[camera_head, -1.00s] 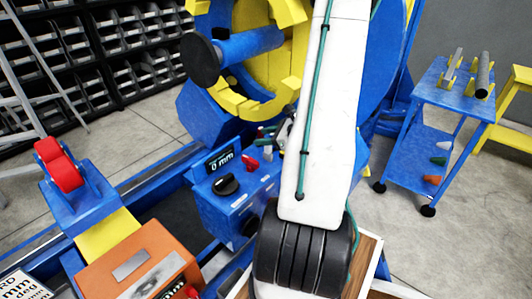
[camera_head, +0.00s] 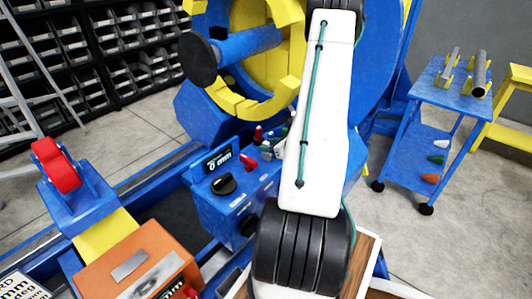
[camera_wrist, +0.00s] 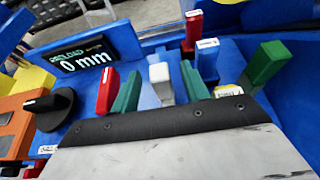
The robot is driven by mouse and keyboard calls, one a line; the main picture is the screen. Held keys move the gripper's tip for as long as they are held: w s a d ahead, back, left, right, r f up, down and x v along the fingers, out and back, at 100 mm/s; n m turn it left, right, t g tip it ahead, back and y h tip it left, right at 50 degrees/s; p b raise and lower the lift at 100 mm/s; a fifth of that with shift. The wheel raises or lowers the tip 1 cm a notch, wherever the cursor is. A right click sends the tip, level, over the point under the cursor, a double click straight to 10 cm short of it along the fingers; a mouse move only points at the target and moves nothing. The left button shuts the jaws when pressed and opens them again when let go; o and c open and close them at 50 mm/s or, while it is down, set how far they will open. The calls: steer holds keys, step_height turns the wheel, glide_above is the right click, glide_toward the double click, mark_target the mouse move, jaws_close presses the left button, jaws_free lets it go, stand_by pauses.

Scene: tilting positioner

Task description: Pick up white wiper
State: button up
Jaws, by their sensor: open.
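The white wiper (camera_wrist: 161,84) is a small upright white piece in the middle of the wrist view, with its lower end hidden by the dark edge of my wrist. My gripper (camera_wrist: 161,68) appears as two green fingers, one on each side of the white wiper. They are apart and open, with gaps to it visible. Whether the fingertips reach its depth is hard to tell.
A blue control box (camera_head: 232,195) with a "0 mm" display and black knob stands close by. Red, blue and green upright pieces surround the spot. A yellow and blue positioner (camera_head: 245,75) stands behind. A blue trolley (camera_head: 440,95) at right holds coloured pieces on its lower shelf.

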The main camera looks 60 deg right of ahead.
jaws_close()
steer(key=shift+r, duration=0.1)
